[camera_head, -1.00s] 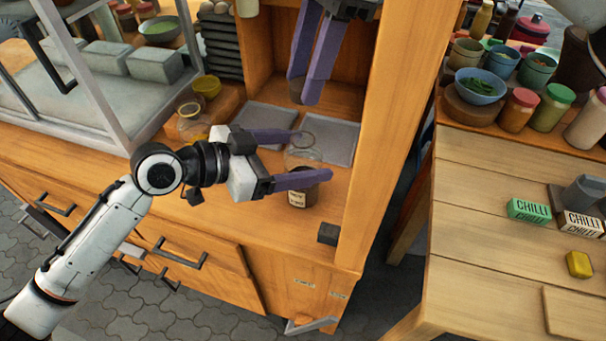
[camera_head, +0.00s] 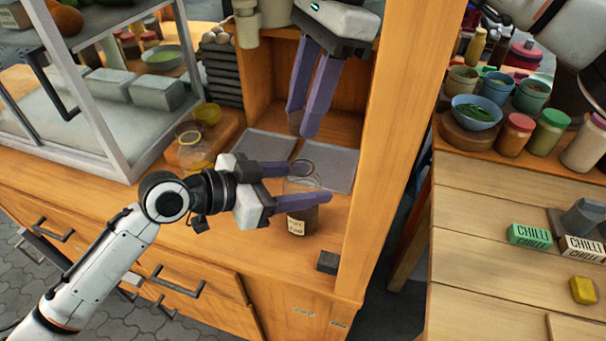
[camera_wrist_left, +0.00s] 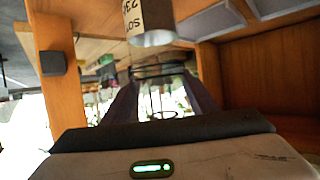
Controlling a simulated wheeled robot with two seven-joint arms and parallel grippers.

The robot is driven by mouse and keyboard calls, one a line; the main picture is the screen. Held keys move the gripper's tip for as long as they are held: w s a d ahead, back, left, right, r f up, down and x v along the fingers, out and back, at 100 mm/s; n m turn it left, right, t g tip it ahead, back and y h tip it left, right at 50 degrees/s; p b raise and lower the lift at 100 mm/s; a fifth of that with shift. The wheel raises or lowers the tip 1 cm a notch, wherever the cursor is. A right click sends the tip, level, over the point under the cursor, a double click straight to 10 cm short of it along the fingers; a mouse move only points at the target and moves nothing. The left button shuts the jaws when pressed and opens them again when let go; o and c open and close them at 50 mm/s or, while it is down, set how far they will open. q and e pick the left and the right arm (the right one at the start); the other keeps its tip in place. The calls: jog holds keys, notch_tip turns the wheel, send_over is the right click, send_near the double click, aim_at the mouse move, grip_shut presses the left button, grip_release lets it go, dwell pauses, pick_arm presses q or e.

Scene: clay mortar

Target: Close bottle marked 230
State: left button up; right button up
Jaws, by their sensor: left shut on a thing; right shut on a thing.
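A clear glass bottle with dark contents (camera_head: 299,224) and a cream label stands on the wooden counter. Its open neck shows between the fingers of my left gripper (camera_head: 316,182), which is shut on the bottle. In the left wrist view, the cream label (camera_wrist_left: 134,16) reads "SOY" and a cut-off number starting with "23". The clear upper glass shows between the fingers there. My right gripper (camera_head: 303,124) is above and slightly behind the bottle, pointing down. It is shut on a small brown stopper-like piece (camera_head: 295,122), partly hidden by the fingers and apart from the bottle.
Another glass jar (camera_head: 195,155) with yellow contents stands left of my left gripper. Grey trays (camera_head: 340,168) lie behind the bottle. A wooden post (camera_head: 392,140) rises close on the right. A dark block (camera_head: 327,262) sits at its foot. A glass case (camera_head: 110,100) stands at the left.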

jog(key=shift+f, duration=2.2)
jog(key=shift+f, duration=0.9)
jog(key=shift+f, duration=0.5)
jog(key=shift+f, duration=0.1)
jog(key=m, duration=0.3)
jog(key=m+t, duration=0.1)
jog(key=m, duration=0.1)
jog(key=shift+s+m+t, duration=0.15)
jog(key=shift+m+t, duration=0.15)
jog(key=shift+m, duration=0.1)
jog(key=m, duration=0.3)
jog(key=shift+t, duration=0.4)
jog(key=m+t, duration=0.1)
jog(key=m, duration=0.3)
jog(key=shift+s+h, duration=0.1)
jog(key=shift+h, duration=0.2)
jog(key=shift+a, duration=0.1)
